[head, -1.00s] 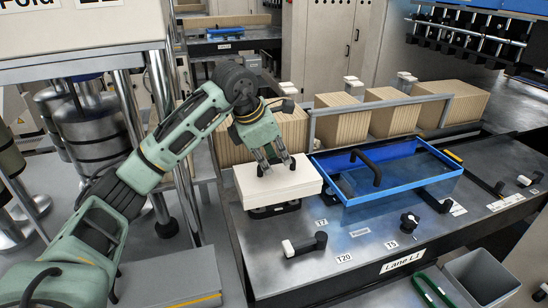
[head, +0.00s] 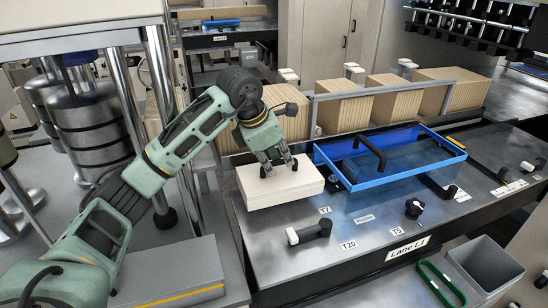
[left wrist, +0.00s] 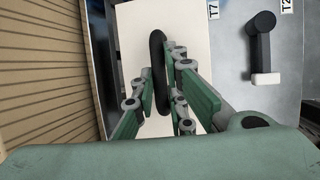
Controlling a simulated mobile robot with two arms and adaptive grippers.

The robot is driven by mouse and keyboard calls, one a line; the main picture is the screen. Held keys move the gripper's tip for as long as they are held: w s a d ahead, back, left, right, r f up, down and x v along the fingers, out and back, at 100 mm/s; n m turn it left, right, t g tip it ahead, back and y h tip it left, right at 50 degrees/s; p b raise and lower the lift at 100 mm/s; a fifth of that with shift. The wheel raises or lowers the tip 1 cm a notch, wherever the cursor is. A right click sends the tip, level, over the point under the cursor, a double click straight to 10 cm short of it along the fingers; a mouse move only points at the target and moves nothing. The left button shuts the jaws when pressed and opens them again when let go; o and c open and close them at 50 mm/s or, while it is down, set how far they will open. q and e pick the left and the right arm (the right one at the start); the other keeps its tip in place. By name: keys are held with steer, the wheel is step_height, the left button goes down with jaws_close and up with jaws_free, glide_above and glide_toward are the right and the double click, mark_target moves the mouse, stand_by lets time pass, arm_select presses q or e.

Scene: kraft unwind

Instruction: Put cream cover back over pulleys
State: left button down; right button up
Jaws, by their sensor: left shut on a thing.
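The cream cover (head: 285,192) is a pale flat box with a black handle on top. It sits level at the left end of the grey metal bench top (head: 370,245), its lower edge at or close to the surface; I cannot tell whether it rests fully. My left gripper (head: 279,168) is above it, shut on the handle. In the left wrist view, the black handle (left wrist: 158,45) stands between the fingers, with the cream cover (left wrist: 200,40) behind. The pulleys are not visible now; the cover hides that spot. My right gripper is not in view.
A blue-framed clear guard (head: 400,160) with a black handle stands right of the cover. A black lever with a white end (head: 308,232) lies in front, near the T20 label. Corrugated tan stacks (head: 345,105) and a grey rail stand behind. A grey bin (head: 485,270) is front right.

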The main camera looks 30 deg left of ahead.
mark_target(278, 175)
arm_select(q)
steer(key=shift+f+b, duration=0.5)
steer(key=shift+f, duration=0.35)
steer(key=shift+s+a+f, duration=0.1)
steer(key=shift+a+f, duration=0.05)
steer(key=shift+f, duration=0.1)
steer(key=shift+f+b, duration=0.25)
steer(key=shift+b, duration=0.15)
steer(key=shift+f, duration=0.25)
steer(key=shift+d, duration=0.25)
steer(key=shift+a, duration=0.1)
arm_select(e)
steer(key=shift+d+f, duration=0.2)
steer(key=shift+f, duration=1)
arm_select(q)
steer(key=shift+f+b, duration=0.1)
steer(key=shift+b, duration=0.2)
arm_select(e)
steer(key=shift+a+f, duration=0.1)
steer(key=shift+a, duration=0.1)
arm_select(q)
steer(key=shift+f, duration=0.1)
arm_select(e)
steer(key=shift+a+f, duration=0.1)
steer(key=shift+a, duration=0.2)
